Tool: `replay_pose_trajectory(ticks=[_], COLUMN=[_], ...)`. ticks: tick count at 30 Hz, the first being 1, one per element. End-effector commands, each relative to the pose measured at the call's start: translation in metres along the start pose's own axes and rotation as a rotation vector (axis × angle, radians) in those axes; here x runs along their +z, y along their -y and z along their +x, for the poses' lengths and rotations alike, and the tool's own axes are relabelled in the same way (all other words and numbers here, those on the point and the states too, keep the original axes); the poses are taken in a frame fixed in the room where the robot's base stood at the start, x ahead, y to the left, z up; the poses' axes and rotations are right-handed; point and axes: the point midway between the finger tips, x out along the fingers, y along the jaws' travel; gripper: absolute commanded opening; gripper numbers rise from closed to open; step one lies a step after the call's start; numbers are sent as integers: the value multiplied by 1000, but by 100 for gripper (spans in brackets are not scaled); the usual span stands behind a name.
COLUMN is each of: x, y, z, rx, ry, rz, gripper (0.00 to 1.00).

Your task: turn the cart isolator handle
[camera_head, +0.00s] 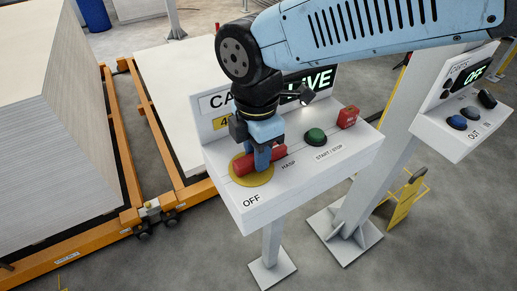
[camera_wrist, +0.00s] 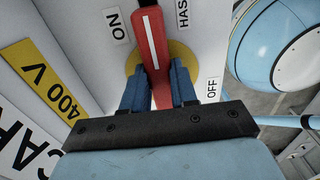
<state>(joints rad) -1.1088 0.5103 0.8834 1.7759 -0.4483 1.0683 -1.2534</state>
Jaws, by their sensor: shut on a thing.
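The red isolator handle (camera_head: 244,166) sits on a round yellow plate (camera_head: 262,178) at the left of the white sloped control box (camera_head: 310,180). My gripper (camera_head: 262,158) reaches down from above, its two blue fingers around the handle and shut on it. In the wrist view, the red handle (camera_wrist: 150,42) with its white stripe passes between the fingers (camera_wrist: 158,92). It runs up the picture, between the ON label (camera_wrist: 117,25) and the HASP label (camera_wrist: 183,14). The OFF label (camera_wrist: 212,90) is right of the fingers. The display (camera_head: 308,82) behind reads LIVE, partly hidden by my arm.
A green start/stop button (camera_head: 315,137) and a red block (camera_head: 347,117) are right of the handle. A second control box (camera_head: 462,115) stands at the right, its display reading OFF. Stacked sheets (camera_head: 50,130) and an orange frame (camera_head: 122,150) are at the left.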

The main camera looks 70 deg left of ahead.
Motion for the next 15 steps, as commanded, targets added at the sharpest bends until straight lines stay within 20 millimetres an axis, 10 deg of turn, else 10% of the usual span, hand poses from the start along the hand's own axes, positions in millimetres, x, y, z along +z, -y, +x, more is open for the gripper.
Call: replay_pose_trajectory(ticks=[2,3,15], x=[-3,-3,-4], y=[4,4,2], z=[6,6,3], rx=[-14,-14,-6], ry=[-4,-5,-4], rz=[-7,-8,-8], gripper=[0,30,53])
